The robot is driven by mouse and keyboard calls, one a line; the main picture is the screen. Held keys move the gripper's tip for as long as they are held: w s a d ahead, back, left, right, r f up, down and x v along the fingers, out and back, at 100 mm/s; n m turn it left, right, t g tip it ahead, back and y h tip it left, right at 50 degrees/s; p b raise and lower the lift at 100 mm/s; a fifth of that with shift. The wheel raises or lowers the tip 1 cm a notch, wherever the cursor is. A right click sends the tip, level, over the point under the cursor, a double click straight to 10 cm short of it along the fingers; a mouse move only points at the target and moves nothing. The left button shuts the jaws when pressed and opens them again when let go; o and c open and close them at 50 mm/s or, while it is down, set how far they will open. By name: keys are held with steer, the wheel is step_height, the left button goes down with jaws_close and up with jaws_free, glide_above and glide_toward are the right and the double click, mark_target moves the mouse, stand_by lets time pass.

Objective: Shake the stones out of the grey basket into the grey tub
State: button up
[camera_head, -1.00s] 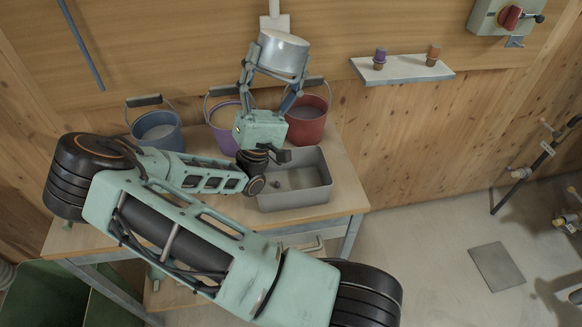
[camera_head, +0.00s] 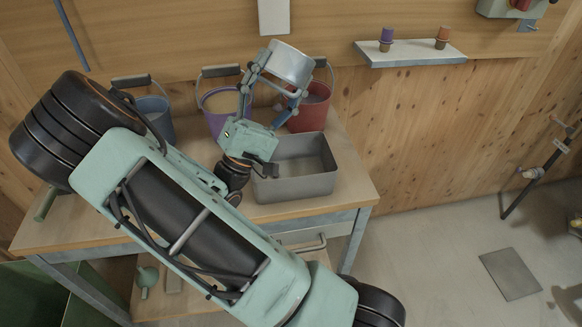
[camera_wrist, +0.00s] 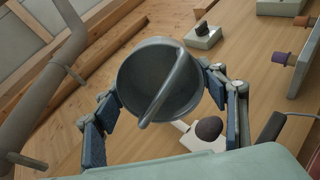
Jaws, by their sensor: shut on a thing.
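My gripper (camera_head: 276,80) is shut on the grey basket (camera_head: 288,64) and holds it up in the air, above and behind the grey tub (camera_head: 318,185). The basket is a round metal vessel, tilted in the head view. In the wrist view the basket (camera_wrist: 137,92) sits between the two fingers, with a bar-like handle across its dark round opening. I see no stones in it clearly. The tub is rectangular and stands on the table, partly behind my wrist. Part of its floor shows, but its left end is hidden.
A blue bucket (camera_head: 157,117), a purple bucket (camera_head: 218,122) and a red bucket (camera_head: 313,110) stand behind the tub on the wooden table (camera_head: 345,195). A wall shelf (camera_head: 410,54) with a purple and an orange piece is at the right. Floor to the right is mostly clear.

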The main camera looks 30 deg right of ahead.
mark_target(280, 103)
steer(key=shift+f, duration=0.3)
steer(key=f, duration=0.1)
steer(key=f+y+b, duration=0.1)
steer(key=f, duration=0.1)
steer(key=f+y+b, duration=0.1)
steer(key=shift+d+f, duration=0.2)
steer(key=shift+d, duration=0.1)
steer(key=shift+w+d+g+y+p, duration=0.1)
steer(key=shift+g+y+p, duration=0.25)
steer(key=shift+p, duration=0.2)
step_height(280, 103, down, 6)
steer(key=d+g+y, duration=0.1)
steer(key=d+y, duration=0.1)
steer(key=y, duration=0.2)
steer(key=w+d+f+g+y+p, duration=0.1)
steer(key=d+f+g+y+p, duration=0.1)
steer(key=d+y+p, duration=0.4)
steer(key=w+d+f+g+y+p, duration=0.2)
steer(key=d+y+p, duration=0.4)
steer(key=y+p, duration=0.8)
steer(key=shift+w+d+f+g+y+p, duration=0.15)
steer(key=shift+w+d+g+y+p, duration=0.2)
steer(key=shift+g, duration=0.2)
stand_by(0.5)
